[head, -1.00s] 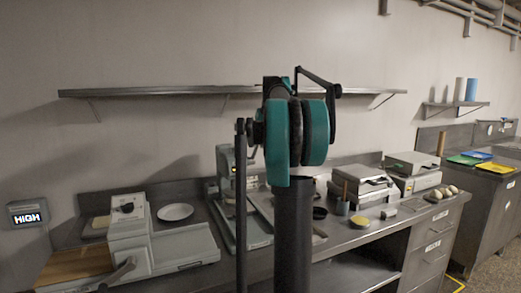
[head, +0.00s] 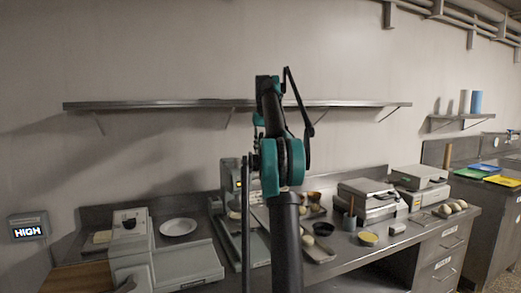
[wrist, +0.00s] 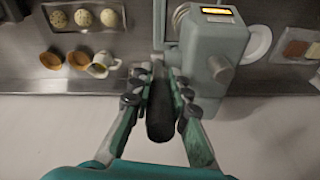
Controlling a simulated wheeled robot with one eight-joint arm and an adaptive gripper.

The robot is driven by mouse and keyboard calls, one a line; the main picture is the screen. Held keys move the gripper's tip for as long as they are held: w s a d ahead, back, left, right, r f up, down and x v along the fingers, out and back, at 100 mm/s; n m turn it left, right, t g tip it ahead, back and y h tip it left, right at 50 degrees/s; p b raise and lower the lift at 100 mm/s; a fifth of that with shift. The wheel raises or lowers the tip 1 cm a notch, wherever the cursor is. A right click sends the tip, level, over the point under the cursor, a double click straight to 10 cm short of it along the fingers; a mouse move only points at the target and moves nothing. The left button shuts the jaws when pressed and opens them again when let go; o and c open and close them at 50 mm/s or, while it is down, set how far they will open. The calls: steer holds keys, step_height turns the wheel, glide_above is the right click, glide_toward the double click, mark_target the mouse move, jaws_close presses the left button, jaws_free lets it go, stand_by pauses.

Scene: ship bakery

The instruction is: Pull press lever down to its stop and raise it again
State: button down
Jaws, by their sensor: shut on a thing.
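In the wrist view my gripper (wrist: 161,84) is shut on the dark, rounded grip of the press lever (wrist: 160,123), with a finger on each side of it. The grey-green press (wrist: 213,58), with a lit amber display and a side knob, stands just beyond and to the right of the fingers. In the head view the press (head: 228,174) shows on the counter, partly behind my arm. My gripper and the lever grip are hidden there by my own arm.
A tray of pale dough balls (wrist: 84,17) and small cups (wrist: 80,60) lie left of the press in the wrist view. In the head view a white plate (head: 178,227) and a slicer-like machine (head: 130,245) stand left. A wall shelf (head: 180,105) runs above.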

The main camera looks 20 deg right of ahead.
steer(key=shift+w, duration=0.15)
steer(key=c, duration=1.4)
jaws_free()
steer(key=shift+c, duration=0.2)
